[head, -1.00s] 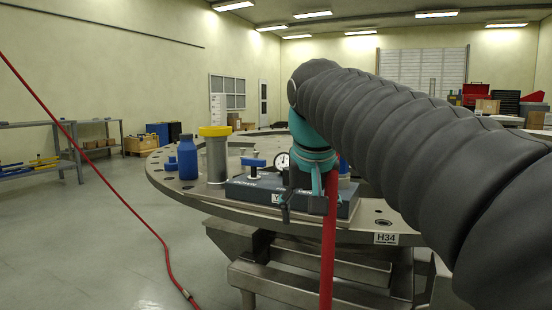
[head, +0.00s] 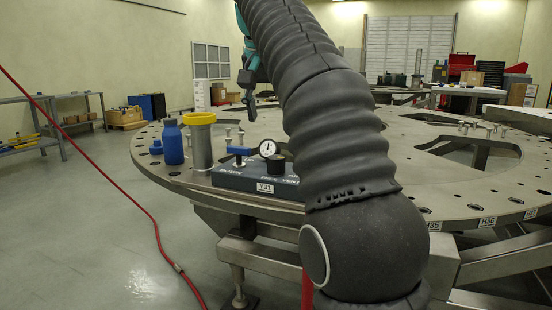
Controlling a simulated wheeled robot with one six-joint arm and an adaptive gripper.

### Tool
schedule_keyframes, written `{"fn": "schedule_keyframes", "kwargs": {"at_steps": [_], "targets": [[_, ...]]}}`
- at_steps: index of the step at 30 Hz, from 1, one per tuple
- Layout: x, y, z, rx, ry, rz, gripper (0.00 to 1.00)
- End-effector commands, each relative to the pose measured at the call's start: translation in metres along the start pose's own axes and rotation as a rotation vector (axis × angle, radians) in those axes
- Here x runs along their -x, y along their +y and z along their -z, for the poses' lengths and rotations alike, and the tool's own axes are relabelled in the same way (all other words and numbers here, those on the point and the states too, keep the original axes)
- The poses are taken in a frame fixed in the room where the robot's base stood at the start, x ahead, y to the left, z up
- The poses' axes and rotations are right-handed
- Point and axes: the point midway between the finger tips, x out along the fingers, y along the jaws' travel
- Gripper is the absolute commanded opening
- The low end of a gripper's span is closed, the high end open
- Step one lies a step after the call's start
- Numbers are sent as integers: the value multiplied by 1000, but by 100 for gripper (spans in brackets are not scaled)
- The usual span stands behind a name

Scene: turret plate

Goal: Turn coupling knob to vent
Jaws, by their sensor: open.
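A dark box (head: 229,180) labelled Y31 sits at the near edge of the round turret plate (head: 452,195) in the head view. On it are a blue-handled fitting (head: 238,151), a round white gauge (head: 267,147) and a black knob (head: 277,163). Lettering on the box beside the knob seems to include VENT; the knob's pointer is too small to read. My arm hides the box's right end. My gripper (head: 250,98) is open and empty, raised in the air above the level of the box, apart from the knob.
A blue bottle (head: 172,143) and a grey cylinder with a yellow top (head: 201,145) stand left of the box. A red hose (head: 128,197) runs down to the floor at left. Several bolts stand on the plate, which has large cutouts. The floor at left is mostly clear.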

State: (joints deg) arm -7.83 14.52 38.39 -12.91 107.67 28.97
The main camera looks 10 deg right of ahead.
Motion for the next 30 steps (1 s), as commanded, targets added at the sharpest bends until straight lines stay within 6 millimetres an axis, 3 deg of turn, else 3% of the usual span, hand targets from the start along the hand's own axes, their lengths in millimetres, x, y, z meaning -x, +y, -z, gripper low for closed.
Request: {"fn": "schedule_keyframes", "kwargs": {"at_steps": [10, 21, 30], "targets": [[-42, 1, -1, 1, -3, -1, 68], [-107, 1, -2, 0, -1, 0, 68], [-126, 0, -1, 1, 0, 1, 68]]}}
